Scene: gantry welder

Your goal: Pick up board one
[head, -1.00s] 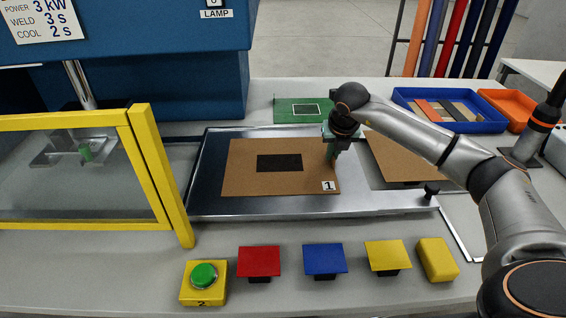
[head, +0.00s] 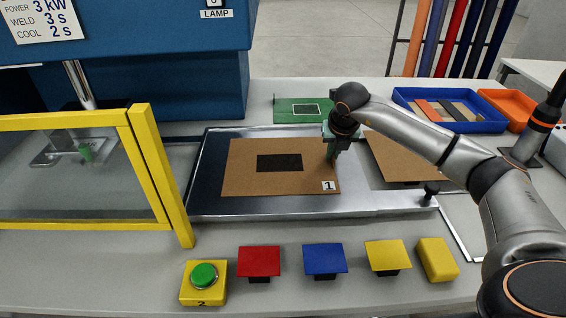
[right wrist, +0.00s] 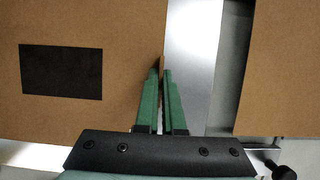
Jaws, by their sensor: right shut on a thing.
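Board one is a brown board (head: 245,179) with a black rectangle in its middle and a white label "1" at its near right corner. It lies on the metal tray (head: 208,190). My right gripper (head: 332,158) is at the board's right edge, pointing down. In the right wrist view its green fingers (right wrist: 160,85) are shut on the right edge of board one (right wrist: 125,25). The board looks flat on the tray. My left gripper is not in view.
A second brown board (head: 395,158) lies right of the tray. A yellow-framed clear guard (head: 140,130) stands at left. Coloured blocks and a green button (head: 204,276) line the front. A blue bin (head: 480,124) and an orange bin (head: 512,108) stand at back right.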

